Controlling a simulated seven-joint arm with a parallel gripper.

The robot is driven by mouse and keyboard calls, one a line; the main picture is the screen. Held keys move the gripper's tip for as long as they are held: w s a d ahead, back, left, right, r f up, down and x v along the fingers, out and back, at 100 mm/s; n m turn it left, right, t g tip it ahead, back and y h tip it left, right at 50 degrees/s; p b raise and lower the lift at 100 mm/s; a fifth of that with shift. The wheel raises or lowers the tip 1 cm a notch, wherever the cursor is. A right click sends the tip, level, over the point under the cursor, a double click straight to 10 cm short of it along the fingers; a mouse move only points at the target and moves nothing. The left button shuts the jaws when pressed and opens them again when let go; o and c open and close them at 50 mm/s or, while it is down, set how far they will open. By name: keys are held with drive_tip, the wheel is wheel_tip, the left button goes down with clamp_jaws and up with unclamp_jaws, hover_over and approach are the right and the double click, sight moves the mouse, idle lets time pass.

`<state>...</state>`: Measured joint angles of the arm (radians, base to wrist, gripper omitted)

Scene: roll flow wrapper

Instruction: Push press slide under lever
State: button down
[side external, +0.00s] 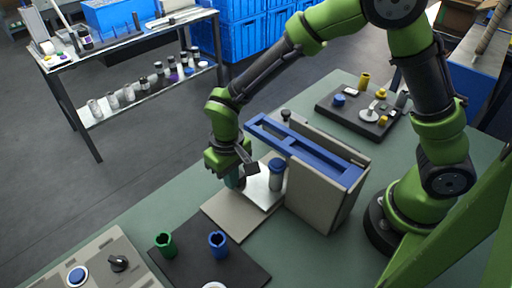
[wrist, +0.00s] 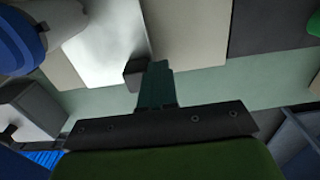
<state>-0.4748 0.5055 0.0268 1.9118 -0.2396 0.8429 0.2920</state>
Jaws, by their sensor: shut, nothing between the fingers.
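The press slide is a shiny silver plate (side external: 262,192) on a beige base plate (side external: 236,218). A blue-capped cylinder (side external: 277,172) stands upright on the silver plate, close to the press housing (side external: 325,190). The long blue lever (side external: 300,148) lies across the top of the housing, its far-left end reaching out past it. My gripper (side external: 236,182) is shut and empty, pointing down at the left edge of the silver plate. In the wrist view the teal fingertip (wrist: 156,82) is beside a small dark block (wrist: 135,74) at the plate's edge. I cannot tell whether they touch.
A dark mat with a green cup (side external: 166,244) and a blue cup (side external: 218,243) lies in front. A control panel with a blue button (side external: 77,275) is at the lower left. A dark tray (side external: 350,112) with small parts is behind the press.

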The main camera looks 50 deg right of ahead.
sight(241, 172)
drive_tip(key=shift+d, duration=1.65)
drive_tip(key=shift+a, duration=0.7)
drive_tip(key=shift+r, duration=4.05)
drive_tip(key=shift+f, duration=0.1)
